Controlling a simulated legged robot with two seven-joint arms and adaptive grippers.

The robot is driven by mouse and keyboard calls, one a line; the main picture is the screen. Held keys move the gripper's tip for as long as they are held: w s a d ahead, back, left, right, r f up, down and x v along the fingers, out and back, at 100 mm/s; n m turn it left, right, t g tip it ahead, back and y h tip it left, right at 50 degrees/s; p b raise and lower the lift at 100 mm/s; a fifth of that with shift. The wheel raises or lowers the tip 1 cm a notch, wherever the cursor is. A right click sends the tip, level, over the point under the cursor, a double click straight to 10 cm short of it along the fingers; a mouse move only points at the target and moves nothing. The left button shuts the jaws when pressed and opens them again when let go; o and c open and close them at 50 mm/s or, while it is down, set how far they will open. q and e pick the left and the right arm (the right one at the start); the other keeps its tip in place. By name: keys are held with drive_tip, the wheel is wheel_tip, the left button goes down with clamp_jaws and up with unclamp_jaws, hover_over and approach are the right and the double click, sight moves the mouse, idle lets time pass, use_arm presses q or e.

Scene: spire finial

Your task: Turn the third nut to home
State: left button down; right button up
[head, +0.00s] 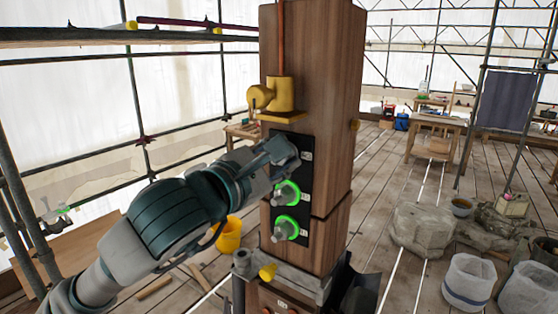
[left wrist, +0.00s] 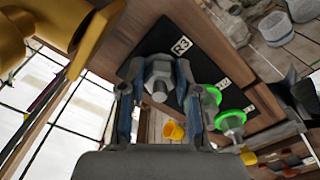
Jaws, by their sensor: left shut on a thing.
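A black panel (head: 306,174) is set into the front of a wooden post. A grey nut (left wrist: 158,84) sits at its top, without a visible green ring. My left gripper (head: 284,152) is shut on this nut, with one finger on each side in the left wrist view (left wrist: 157,75). In the head view the gripper hides most of the nut. Below it, a middle nut (head: 282,196) and a lowest nut (head: 281,231) each have a bright green ring around them. Small white labels sit beside the nuts. My right gripper is not in view.
A brass fitting (head: 279,95) on a ledge juts from the post (head: 325,120) just above the panel, close to my left gripper. A yellow knob (head: 267,272) sticks out below. Scaffold poles, a yellow bucket (head: 229,234) and stone blocks (head: 424,229) stand farther off.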

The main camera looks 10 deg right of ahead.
use_arm(q)
drive_tip(key=shift+w+a+f+m+p, duration=0.15)
drive_tip(key=shift+m+p, duration=0.6)
drive_tip(key=shift+m, duration=4.25)
drive_tip(key=shift+w+a+f+m+p, duration=0.15)
drive_tip(key=shift+m+p, duration=0.65)
drive_tip(key=shift+m, duration=4.2)
drive_tip(key=shift+f+m+p, duration=0.15)
drive_tip(key=shift+m+p, duration=0.6)
drive_tip(key=shift+m, duration=4.25)
drive_tip(key=c, duration=0.9)
unclamp_jaws()
drive_tip(key=shift+w, duration=0.1)
drive_tip(key=shift+o, duration=0.5)
drive_tip(key=shift+w+d, duration=0.2)
drive_tip(key=shift+d, duration=0.05)
